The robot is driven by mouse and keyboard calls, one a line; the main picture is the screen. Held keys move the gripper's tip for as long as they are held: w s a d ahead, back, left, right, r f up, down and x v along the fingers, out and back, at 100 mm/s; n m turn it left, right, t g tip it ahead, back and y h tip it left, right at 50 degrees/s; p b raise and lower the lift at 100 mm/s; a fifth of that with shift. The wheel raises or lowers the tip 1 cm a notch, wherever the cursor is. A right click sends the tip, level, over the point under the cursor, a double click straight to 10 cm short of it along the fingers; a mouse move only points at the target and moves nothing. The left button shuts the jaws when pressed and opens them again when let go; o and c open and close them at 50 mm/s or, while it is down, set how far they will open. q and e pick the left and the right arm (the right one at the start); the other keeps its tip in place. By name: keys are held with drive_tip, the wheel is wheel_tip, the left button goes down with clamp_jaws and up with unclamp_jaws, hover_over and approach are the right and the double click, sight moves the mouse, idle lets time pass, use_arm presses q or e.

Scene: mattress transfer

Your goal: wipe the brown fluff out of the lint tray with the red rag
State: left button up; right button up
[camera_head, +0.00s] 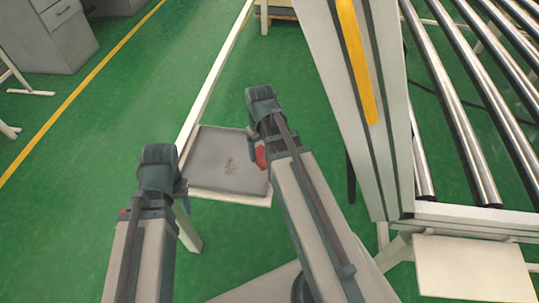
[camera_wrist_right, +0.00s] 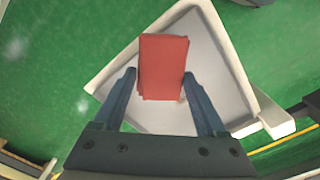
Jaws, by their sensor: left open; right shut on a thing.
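The lint tray (camera_head: 207,176) is a shallow grey tray with a pale rim, ahead of me between my two arms. My right gripper (camera_wrist_right: 161,90) is shut on the red rag (camera_wrist_right: 163,62), above the tray. The rag also shows as a small red bit beside the right arm in the head view (camera_head: 261,156). In the right wrist view the rag hides part of the tray floor (camera_wrist_right: 208,75). My left gripper (camera_head: 160,172) is open and empty at the tray's left side.
A roller conveyor (camera_head: 455,110) and a pale post with a yellow strip (camera_head: 357,60) stand to the right, near my right arm. A long pale bar (camera_head: 218,68) runs back from the tray's left corner. Grey cabinets (camera_head: 65,25) stand far left. Green floor is open at left.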

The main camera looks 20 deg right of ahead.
drive_tip(key=w+a+m, duration=0.1)
drive_tip(key=w+a, duration=0.5)
drive_tip(key=w, duration=0.4)
drive_tip(key=shift+w+a+f+b, duration=0.35)
drive_tip(key=shift+a+f, duration=0.05)
drive_tip(key=shift+f, duration=0.1)
